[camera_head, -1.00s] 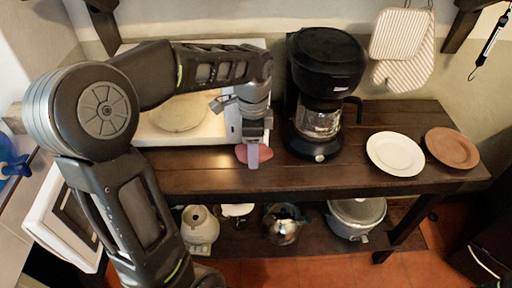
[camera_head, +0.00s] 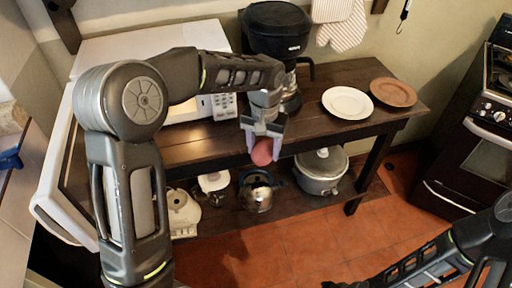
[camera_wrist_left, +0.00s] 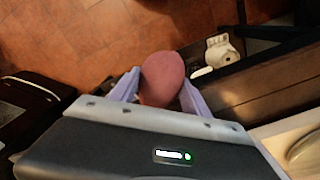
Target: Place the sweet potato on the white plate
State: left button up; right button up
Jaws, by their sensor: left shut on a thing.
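The sweet potato (camera_head: 262,152) is reddish and sits between the fingers of my left gripper (camera_head: 264,146), which is shut on it. In the left wrist view the sweet potato (camera_wrist_left: 162,79) is held between the two pale purple fingers. The gripper holds it at the front edge of the dark wooden table, over the floor side. The white plate (camera_head: 348,103) lies empty on the table, to the right of the gripper. My right arm shows at the lower right, but its fingertips cannot be made out clearly.
A brown plate (camera_head: 393,92) lies right of the white plate. A black coffee maker (camera_head: 277,30) stands behind my left gripper, and a white microwave (camera_head: 150,45) stands left of it. A kettle (camera_head: 257,192) and a cooker (camera_head: 321,172) stand on the lower shelf.

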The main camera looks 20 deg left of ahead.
aim_at(347, 109)
jog(key=z, duration=1)
jog(key=i+j+z, duration=0.2)
jog(key=i+j, duration=0.8)
